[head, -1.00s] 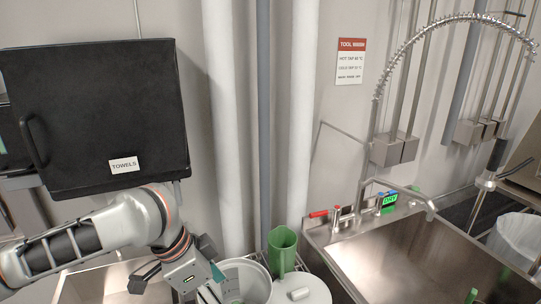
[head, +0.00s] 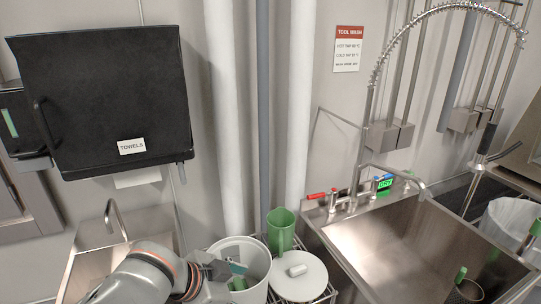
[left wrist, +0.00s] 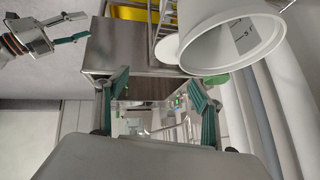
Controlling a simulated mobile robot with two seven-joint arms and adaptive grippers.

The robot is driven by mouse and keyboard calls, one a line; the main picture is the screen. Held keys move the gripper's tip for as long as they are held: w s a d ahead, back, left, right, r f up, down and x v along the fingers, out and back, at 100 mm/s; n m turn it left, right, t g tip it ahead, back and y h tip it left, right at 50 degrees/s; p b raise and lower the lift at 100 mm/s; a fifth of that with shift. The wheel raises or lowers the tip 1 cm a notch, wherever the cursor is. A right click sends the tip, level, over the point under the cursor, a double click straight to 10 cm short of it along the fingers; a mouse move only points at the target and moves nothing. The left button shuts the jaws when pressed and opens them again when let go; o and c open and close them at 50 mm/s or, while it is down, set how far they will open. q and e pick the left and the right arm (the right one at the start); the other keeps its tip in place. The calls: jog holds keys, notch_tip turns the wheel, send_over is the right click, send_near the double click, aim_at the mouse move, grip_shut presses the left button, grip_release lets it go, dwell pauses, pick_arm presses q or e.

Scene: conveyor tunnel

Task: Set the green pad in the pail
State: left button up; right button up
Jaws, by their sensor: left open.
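The white pail (head: 216,254) stands at the bottom centre of the head view. It is large at the upper right of the left wrist view (left wrist: 222,64), its mouth open. My right gripper (left wrist: 78,27) shows only in the left wrist view, fingers apart, empty.
A steel sink (head: 400,240) with taps is at right. A black towel box (head: 105,100) hangs above my left arm.

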pick_arm(q)
jog(key=s+a+f+n+t+y, duration=0.15)
jog(key=s+a+f+y, duration=0.3)
jog(key=a, duration=0.65)
jog(key=s+a+f+n+y, duration=0.3)
jog(key=s+a+f, duration=0.15)
jog(key=a, duration=0.55)
jog(key=s+a+f+n+y, duration=0.2)
jog(key=s+a+f+y, duration=0.25)
jog(key=a, duration=0.65)
jog(key=d+f+n+t+h, duration=0.3)
jog(key=d+f+h, duration=0.4)
jog(key=d+f, duration=0.7)
jog(key=shift+w+d+f+h, duration=0.3)
jog(key=shift+w+d+f, duration=0.05)
jog(key=shift+f, duration=0.45)
